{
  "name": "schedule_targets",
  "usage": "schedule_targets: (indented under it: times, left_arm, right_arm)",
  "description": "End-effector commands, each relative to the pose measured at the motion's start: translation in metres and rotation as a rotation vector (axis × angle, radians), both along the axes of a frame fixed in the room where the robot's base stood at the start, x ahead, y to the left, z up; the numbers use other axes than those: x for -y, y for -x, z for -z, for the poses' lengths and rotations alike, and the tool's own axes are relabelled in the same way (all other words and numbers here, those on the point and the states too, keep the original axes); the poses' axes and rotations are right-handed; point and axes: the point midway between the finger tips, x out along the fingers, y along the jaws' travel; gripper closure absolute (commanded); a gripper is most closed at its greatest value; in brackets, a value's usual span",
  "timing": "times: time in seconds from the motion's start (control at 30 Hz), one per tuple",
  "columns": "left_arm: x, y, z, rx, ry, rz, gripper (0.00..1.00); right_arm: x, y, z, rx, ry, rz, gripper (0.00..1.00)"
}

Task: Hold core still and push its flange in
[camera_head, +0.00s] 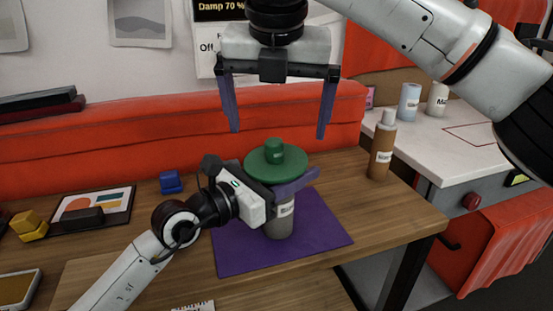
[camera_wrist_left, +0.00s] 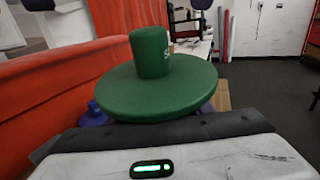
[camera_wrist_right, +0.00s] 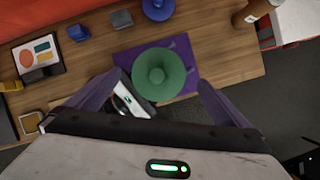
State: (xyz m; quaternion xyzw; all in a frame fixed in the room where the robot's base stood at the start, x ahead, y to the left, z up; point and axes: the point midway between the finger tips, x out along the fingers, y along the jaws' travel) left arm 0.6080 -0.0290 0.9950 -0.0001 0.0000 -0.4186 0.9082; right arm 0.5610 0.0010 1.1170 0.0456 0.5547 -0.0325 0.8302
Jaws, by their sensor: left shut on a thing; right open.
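The core (camera_head: 279,222) is a grey cylinder with a white label, upright on the purple mat (camera_head: 325,229). The green flange (camera_head: 262,166), a disc with a knob on top, sits on the core's upper end; how deep it is seated cannot be told. It also shows large in the left wrist view (camera_wrist_left: 155,84) and from above in the right wrist view (camera_wrist_right: 158,75). My left gripper (camera_head: 290,188) is shut around the core just under the flange. My right gripper (camera_head: 277,133) is open and empty, pointing down above the flange, its fingers wide apart.
A brown bottle (camera_head: 381,147) stands at the table's right end. A blue block (camera_head: 170,181), a picture card (camera_head: 93,208) and yellow blocks (camera_head: 29,226) lie to the left. A red padded barrier (camera_head: 180,134) runs behind. A white bench (camera_head: 460,140) stands right.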

Motion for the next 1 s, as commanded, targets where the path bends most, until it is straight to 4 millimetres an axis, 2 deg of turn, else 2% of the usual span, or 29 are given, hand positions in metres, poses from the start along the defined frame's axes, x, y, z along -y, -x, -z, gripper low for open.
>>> schedule_targets:
  times: [0.27, 0.53, 0.83, 1.0]
  left_arm:
    - [0.000, 0.000, 0.000, 0.000, 0.000, 0.000, 0.78]
    - [0.000, 0.000, 0.000, 0.000, 0.000, 0.000, 0.78]
    - [0.000, 0.000, 0.000, -0.001, -0.001, 0.000, 0.78]
    - [0.000, 0.000, 0.000, -0.001, -0.001, 0.000, 0.78]
  right_arm:
    - [0.001, -0.010, 0.023, 0.000, 0.000, 0.002, 0.00]
    - [0.000, -0.024, 0.058, 0.000, -0.001, 0.002, 0.00]
    - [0.000, -0.026, 0.063, 0.002, -0.003, 0.002, 0.00]
    - [0.000, -0.026, 0.063, 0.002, -0.002, 0.002, 0.27]
